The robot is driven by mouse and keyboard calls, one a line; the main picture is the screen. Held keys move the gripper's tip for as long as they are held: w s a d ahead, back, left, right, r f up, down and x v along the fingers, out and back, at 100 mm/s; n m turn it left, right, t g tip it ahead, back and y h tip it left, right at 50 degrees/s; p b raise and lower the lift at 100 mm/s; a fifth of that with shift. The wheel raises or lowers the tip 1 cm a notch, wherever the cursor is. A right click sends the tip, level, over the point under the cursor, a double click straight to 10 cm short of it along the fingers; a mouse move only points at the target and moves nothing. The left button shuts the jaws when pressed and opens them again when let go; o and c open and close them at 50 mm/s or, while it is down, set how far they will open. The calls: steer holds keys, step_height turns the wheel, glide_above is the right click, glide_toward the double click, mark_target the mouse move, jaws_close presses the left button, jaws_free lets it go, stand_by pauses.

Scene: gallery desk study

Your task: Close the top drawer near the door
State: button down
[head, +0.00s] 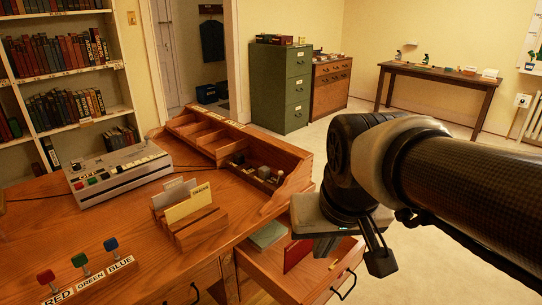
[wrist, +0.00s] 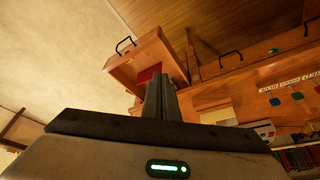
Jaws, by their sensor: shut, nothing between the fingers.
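An open wooden desk drawer (head: 268,280) sticks out of the near right part of the desk, with a dark bar handle on its front. It holds a red folder or divider (head: 297,254) and a green book (head: 268,235). My gripper (wrist: 160,80) is shut and empty. In the head view it hangs over the drawer's right side, and my arm hides part of that area. In the wrist view the fingers point toward the drawer (wrist: 122,68) and overlap it in the picture. I cannot tell whether they touch it.
The wooden desk (head: 130,225) carries a grey console (head: 120,170), a card holder (head: 190,225), an open organiser (head: 235,150) and coloured knobs. A green filing cabinet (head: 280,90) and wooden cabinet (head: 330,88) stand behind, near the doorway (head: 200,70). Floor right of the desk is clear.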

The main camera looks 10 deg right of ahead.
steer(key=w+f+m+g, duration=0.1)
steer(key=w+f+g, duration=0.1)
steer(key=w+f, duration=0.15)
steer(key=m+t+y+b, duration=0.2)
steer(key=m+t+y, duration=0.95)
steer(key=m, duration=1.55)
glide_toward(343, 272)
steer(key=x, duration=0.2)
steer(key=b+x, duration=0.1)
steer(key=x, duration=0.1)
steer(key=b+x, duration=0.1)
steer(key=x, duration=0.1)
steer(key=shift+w+f, duration=0.2)
steer(key=shift+f, duration=0.1)
steer(key=shift+w, duration=0.1)
